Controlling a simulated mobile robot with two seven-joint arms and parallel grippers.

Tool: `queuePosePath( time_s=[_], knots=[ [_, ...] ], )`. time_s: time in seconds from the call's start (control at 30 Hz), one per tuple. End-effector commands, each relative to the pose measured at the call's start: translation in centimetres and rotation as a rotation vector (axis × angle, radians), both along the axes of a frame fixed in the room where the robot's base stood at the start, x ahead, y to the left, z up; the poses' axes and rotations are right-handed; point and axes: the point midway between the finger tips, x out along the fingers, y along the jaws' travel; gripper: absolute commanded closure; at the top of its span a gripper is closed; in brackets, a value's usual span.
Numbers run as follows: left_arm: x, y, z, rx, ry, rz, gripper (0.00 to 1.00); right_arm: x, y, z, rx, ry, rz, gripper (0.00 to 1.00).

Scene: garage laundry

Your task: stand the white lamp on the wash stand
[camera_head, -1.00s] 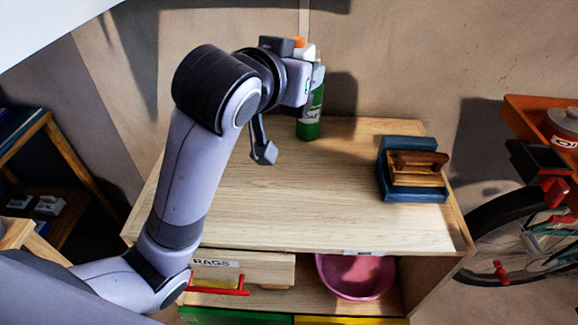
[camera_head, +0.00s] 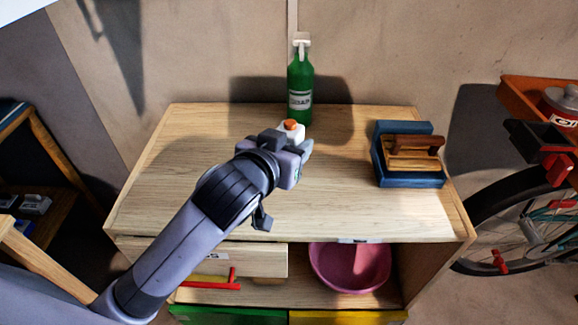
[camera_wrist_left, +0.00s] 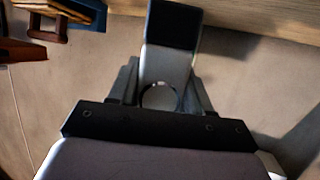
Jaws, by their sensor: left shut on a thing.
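My left gripper (camera_head: 298,147) is shut on the white lamp (camera_head: 291,128). In the head view only the lamp's white upper part with an orange top shows above the fingers; the gripper hides the rest. In the left wrist view the held lamp (camera_wrist_left: 168,68) is a pale body with a dark end, between the fingers (camera_wrist_left: 165,95). The wash stand (camera_head: 190,150) is a light wooden cabinet with a flat top. The gripper is over the middle of that top, in front of the green bottle. I cannot tell whether the lamp touches the wood. My right gripper is out of view.
A green bottle (camera_head: 300,85) stands at the back of the top. A blue block with a wooden brush (camera_head: 412,150) lies at the right. A pink basin (camera_head: 350,266) sits on the shelf below, beside a drawer (camera_head: 255,262). The top's left part is bare.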

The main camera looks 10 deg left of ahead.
Motion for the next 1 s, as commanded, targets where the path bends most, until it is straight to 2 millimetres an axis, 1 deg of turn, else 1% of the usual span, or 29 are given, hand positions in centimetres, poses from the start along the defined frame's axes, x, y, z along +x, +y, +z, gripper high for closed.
queuePosePath(
  time_s=[0.07, 0.2, 0.33, 0.4, 0.67, 0.77, 0.8, 0.87, 1.0],
  knots=[
    [0.0, 0.0, -0.5, 0.001, -0.002, 0.0, 0.85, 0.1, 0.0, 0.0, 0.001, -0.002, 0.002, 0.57],
    [0.0, 0.1, -2.8, 0.003, 0.001, 0.001, 0.85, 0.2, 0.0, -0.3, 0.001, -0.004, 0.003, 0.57],
    [0.0, 0.0, -4.3, 0.002, 0.0, 0.0, 0.85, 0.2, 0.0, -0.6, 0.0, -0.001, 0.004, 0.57],
    [0.0, 0.0, -4.6, 0.002, -0.001, -0.001, 0.85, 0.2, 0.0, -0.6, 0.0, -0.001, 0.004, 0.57],
    [0.0, 0.0, -4.5, 0.001, -0.002, 0.0, 0.85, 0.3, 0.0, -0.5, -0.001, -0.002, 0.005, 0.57],
    [0.0, 0.0, -4.9, 0.0, -0.001, 0.0, 0.85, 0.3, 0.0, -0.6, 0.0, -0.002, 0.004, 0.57],
    [0.0, 0.0, -4.9, 0.001, -0.001, 0.001, 0.45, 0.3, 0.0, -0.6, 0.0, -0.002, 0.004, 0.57],
    [0.0, 0.0, -4.9, 0.001, -0.001, 0.001, 0.26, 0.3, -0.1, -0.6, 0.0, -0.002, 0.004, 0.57],
    [0.0, 0.0, -4.9, 0.001, -0.001, 0.001, 0.26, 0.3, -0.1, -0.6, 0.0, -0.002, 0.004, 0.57]
  ],
)
